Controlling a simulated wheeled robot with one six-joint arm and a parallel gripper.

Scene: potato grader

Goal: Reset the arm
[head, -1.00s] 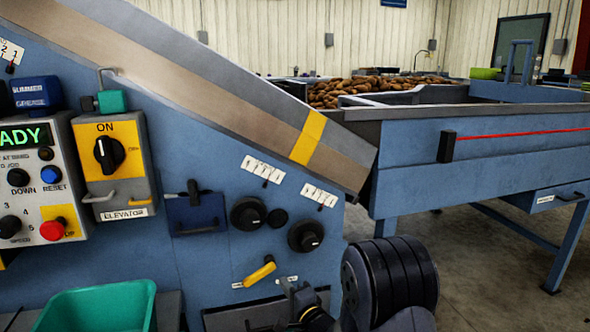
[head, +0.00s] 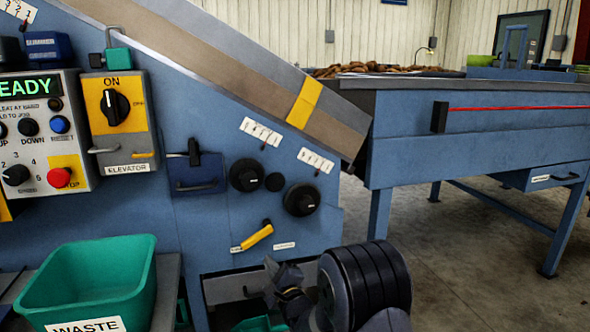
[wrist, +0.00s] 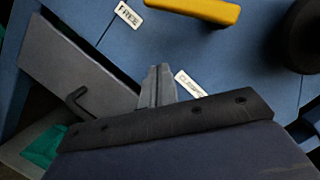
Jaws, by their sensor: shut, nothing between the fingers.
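My gripper (head: 285,275) is low in front of the blue machine panel in the head view, just below and right of a yellow lever (head: 257,238). In the wrist view my gripper's (wrist: 158,72) grey fingers are together, with nothing between them. The yellow lever (wrist: 200,9) shows at the top of the wrist view, apart from the fingertips. A label reading FREE (wrist: 128,16) is left of it. Another label (wrist: 189,84), partly hidden, is just right of the fingers.
A green WASTE bin (head: 92,275) stands at lower left, below the control panel (head: 42,130). Black knobs (head: 301,200) and a clipboard-like blue plate (head: 197,178) are on the machine face. A blue table (head: 470,140) with potatoes stands at right, with open floor beneath.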

